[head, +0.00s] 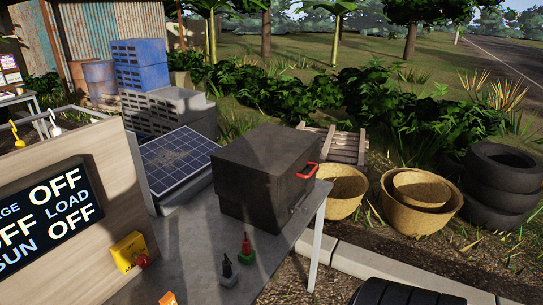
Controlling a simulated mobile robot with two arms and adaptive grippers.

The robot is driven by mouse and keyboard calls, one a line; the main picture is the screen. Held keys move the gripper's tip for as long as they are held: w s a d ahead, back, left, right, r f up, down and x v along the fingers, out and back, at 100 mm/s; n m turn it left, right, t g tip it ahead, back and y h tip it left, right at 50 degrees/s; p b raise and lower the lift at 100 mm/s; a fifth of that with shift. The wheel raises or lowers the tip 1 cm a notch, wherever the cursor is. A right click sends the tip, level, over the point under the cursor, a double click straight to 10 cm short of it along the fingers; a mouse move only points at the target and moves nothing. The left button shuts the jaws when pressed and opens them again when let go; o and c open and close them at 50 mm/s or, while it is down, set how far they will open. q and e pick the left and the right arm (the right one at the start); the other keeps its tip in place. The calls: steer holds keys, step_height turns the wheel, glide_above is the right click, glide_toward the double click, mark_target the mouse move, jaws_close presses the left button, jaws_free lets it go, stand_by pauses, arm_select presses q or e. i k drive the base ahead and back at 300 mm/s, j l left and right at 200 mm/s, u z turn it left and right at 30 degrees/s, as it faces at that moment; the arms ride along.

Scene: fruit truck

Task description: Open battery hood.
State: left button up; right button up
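A dark box with a lid, which looks like the battery hood (255,165), sits on the grey table near its right end. A red handle (307,171) is on the box's right side, near the top. The lid looks closed, with a seam below it, and the inside is hidden. Neither of my grippers shows in the head view, so nothing is seen touching the box or its handle.
A display board (45,225) reading OFF and a yellow device (129,252) are left. A solar panel (178,156) lies behind. Baskets (420,215) and tyres (497,185) stand right.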

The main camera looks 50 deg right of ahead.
mark_target(264, 171)
steer(key=z, duration=1.95)
